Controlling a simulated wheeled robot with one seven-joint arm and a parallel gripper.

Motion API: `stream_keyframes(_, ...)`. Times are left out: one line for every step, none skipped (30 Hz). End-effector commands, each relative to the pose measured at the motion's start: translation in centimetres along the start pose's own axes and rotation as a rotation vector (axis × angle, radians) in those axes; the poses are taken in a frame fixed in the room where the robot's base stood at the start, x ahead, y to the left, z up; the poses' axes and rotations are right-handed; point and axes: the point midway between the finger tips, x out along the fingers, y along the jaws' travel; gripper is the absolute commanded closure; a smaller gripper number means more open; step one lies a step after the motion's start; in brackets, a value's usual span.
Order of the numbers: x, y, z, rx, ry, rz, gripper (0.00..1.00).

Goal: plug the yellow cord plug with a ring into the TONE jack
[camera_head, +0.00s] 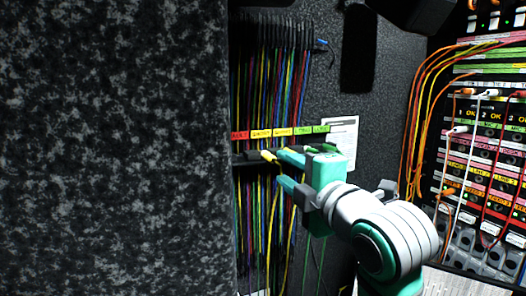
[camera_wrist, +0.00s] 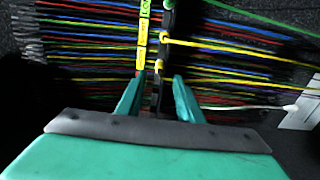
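My gripper (camera_head: 281,167) has its teal fingers apart at the cord rack in the head view. In the wrist view the fingers (camera_wrist: 157,88) are also spread, with nothing clearly held between them. A yellow cord plug (camera_head: 269,155) shows just left of the upper fingertip in the head view. In the wrist view a yellow plug (camera_wrist: 159,65) sits on the dark rack bar ahead of the gap, and another yellow piece with a yellow cord (camera_wrist: 165,38) is beyond it. I cannot make out a ring on either. The TONE jack cannot be picked out by its label.
Many coloured cords (camera_head: 265,70) hang behind the rack, close around my gripper. Red, yellow and green labels (camera_head: 282,132) run above it. A jack panel (camera_head: 485,150) with orange, white and red patch cords stands at right. A speckled dark wall (camera_head: 110,150) fills the left.

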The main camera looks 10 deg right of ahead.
Motion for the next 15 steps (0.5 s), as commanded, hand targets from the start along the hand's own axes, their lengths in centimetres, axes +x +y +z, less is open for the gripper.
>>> stream_keyframes(-0.01, 0.0, -0.01, 0.0, 0.0, 0.0, 0.66)
stream_keyframes(-0.01, 0.0, -0.01, 0.0, 0.0, 0.0, 0.66)
stream_keyframes(0.0, 0.0, -0.02, 0.0, 0.0, 0.0, 0.66)
stream_keyframes(0.0, 0.0, -0.02, 0.0, 0.0, 0.0, 0.66)
stream_keyframes(0.0, 0.0, -0.01, 0.0, 0.0, 0.0, 0.66)
stream_keyframes(0.0, 0.0, -0.01, 0.0, 0.0, 0.0, 0.66)
stream_keyframes(0.0, 0.0, 0.0, 0.0, 0.0, 0.0, 0.66)
stream_keyframes(0.0, 0.0, 0.0, 0.0, 0.0, 0.0, 0.66)
stream_keyframes(0.0, 0.0, 0.0, 0.0, 0.0, 0.0, 0.66)
stream_keyframes(0.01, 0.0, 0.0, 0.0, 0.0, 0.0, 0.66)
stream_keyframes(0.05, 0.0, 0.0, 0.0, 0.0, 0.0, 0.66)
stream_keyframes(0.13, -0.01, -0.01, 0.0, 0.0, 0.0, 0.66)
stream_keyframes(0.24, -0.01, -0.03, 0.0, 0.001, 0.0, 0.66)
stream_keyframes(0.39, -0.01, -0.05, 0.0, 0.001, 0.0, 0.66)
stream_keyframes(0.65, -0.02, -0.09, 0.0, 0.002, -0.001, 0.66)
